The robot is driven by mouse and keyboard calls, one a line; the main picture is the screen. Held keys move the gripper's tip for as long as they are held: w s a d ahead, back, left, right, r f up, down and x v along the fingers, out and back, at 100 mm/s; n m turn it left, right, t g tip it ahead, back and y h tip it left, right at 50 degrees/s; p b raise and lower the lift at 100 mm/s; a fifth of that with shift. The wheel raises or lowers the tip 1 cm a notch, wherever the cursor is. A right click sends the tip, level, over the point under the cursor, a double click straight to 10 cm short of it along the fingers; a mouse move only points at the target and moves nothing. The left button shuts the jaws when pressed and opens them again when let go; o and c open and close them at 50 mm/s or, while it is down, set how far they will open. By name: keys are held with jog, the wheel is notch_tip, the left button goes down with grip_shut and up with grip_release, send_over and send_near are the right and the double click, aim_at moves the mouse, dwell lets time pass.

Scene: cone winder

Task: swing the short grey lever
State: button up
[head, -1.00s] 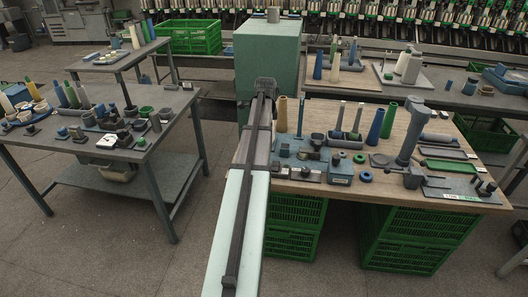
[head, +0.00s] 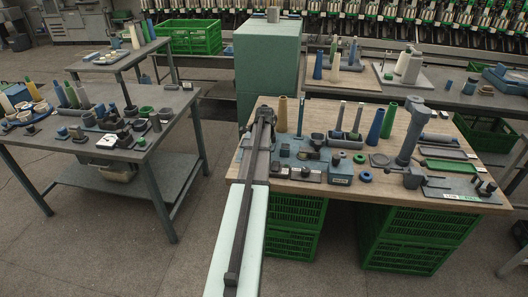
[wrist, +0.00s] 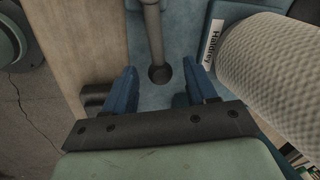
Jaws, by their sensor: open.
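In the wrist view my gripper (wrist: 164,88) is open, with two blue fingers apart and nothing held between them. It is over a blue-grey plate (wrist: 188,20). A grey rod (wrist: 153,30) runs from the top edge to a dark round spot just beyond the fingertips, roughly between them. Dark grey parts (wrist: 96,97) show beside the left finger. I cannot tell for sure which part is the short grey lever. In the head view my arm covers the left end of the bench, and my fingers are hidden.
A white textured cone (wrist: 275,62) stands close by the right finger. In the head view the wooden bench (head: 338,198) holds a tan cone (head: 282,115), a blue cone (head: 375,126), a green cone (head: 388,121) and a tall grey stand (head: 410,132). Green crates (head: 292,228) are below.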

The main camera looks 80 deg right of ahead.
jog(key=shift+f, duration=0.1)
grip_shut()
dwell(0.6)
